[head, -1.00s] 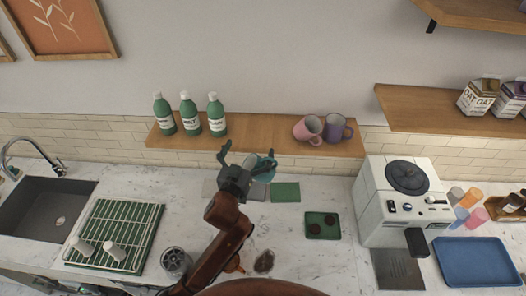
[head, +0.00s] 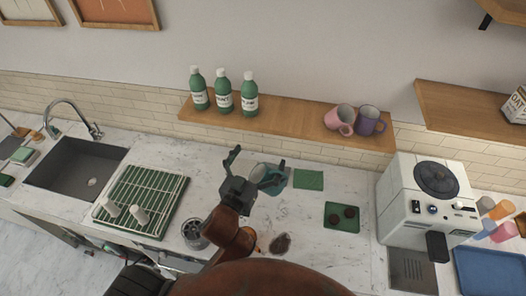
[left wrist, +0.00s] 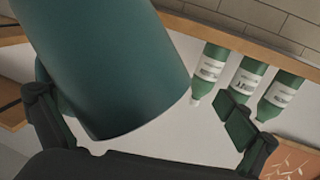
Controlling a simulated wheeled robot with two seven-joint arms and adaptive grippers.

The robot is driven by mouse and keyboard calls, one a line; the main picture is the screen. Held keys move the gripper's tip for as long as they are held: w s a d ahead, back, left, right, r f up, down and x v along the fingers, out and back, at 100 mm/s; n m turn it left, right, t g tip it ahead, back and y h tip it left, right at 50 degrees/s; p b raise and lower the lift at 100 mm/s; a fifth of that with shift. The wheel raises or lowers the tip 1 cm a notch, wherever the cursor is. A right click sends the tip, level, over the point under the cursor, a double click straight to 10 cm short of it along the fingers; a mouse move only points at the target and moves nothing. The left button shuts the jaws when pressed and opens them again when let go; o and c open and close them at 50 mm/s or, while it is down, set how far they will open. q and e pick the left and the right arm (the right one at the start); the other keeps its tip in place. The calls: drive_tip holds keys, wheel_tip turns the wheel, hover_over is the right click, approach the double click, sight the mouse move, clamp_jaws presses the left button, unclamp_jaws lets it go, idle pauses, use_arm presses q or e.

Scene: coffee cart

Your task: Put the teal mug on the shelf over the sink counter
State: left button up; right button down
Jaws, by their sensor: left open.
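The teal mug (head: 271,176) is partly hidden by my left gripper in the head view, above the counter in front of the wall shelf. In the left wrist view the mug (left wrist: 110,60) is a large, close, tilted teal cylinder, nearer the left-hand finger. My left gripper (head: 254,168) has its fingers spread, one on the left and one across the mug. It also shows in the left wrist view (left wrist: 140,115). I cannot tell whether a finger touches the mug. The wooden shelf (head: 290,118) is behind and above the counter. My right gripper is not in view.
Several green bottles, one here (head: 223,93), stand on the shelf's left part. A pink mug (head: 338,119) and a purple mug (head: 368,122) stand on its right. The shelf between them is bare. A sink (head: 75,165), dish rack (head: 145,200) and coffee machine (head: 420,195) are on the counter.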

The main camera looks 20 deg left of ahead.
use_arm(q)
drive_tip(key=shift+d, duration=0.1)
clamp_jaws()
idle(1.2)
drive_tip(key=shift+r, duration=0.1)
